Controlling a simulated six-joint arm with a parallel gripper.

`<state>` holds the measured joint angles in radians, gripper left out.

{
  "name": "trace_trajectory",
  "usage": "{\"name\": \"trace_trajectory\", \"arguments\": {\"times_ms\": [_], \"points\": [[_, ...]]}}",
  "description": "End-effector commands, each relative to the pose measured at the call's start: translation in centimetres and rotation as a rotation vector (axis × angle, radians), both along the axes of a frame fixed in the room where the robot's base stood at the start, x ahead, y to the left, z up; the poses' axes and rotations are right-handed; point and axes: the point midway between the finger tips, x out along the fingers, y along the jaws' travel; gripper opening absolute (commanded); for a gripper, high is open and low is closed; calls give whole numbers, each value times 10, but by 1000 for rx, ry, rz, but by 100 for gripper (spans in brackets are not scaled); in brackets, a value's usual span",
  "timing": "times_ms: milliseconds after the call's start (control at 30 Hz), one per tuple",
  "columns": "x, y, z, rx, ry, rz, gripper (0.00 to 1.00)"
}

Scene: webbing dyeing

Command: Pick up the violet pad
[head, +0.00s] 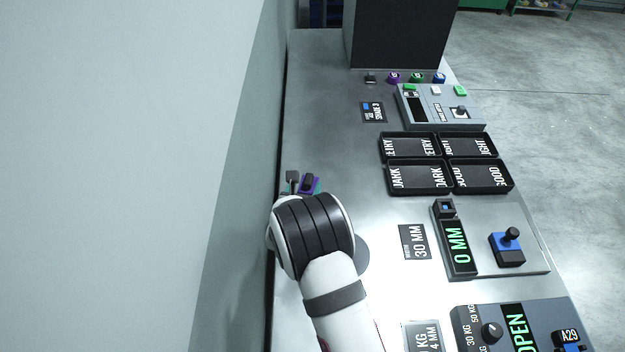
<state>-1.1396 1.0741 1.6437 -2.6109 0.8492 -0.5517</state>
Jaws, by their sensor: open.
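A small violet pad (302,190) with a dark block on top lies near the left edge of the metal table, just beyond my wrist. A bit of teal shows right beside it, and a small dark grey piece (292,175) stands to its left. My white and black arm covers the table just below the pad in the picture. My gripper's fingers are hidden behind the wrist, so I cannot tell how far they are from the pad.
A grey wall runs along the table's left edge (287,110). Several black labelled trays (418,193) sit right of the middle. A panel with a blue joystick (508,247) is at right. Coloured round caps, one violet (393,78), stand at the back. The table between pad and trays is clear.

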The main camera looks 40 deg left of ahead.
Motion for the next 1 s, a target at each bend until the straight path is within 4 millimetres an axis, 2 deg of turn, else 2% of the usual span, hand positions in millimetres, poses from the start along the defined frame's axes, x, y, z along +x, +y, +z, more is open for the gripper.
{"name": "trace_trajectory", "arguments": {"times_ms": [33,167,400,767,1000], "points": [[6,5,-8,-1,1,-2,64],[21,15,-17,1,1,-4,64],[24,16,-18,2,1,-5,64],[24,16,-18,2,1,-6,0],[23,16,-18,1,2,-6,0]]}}
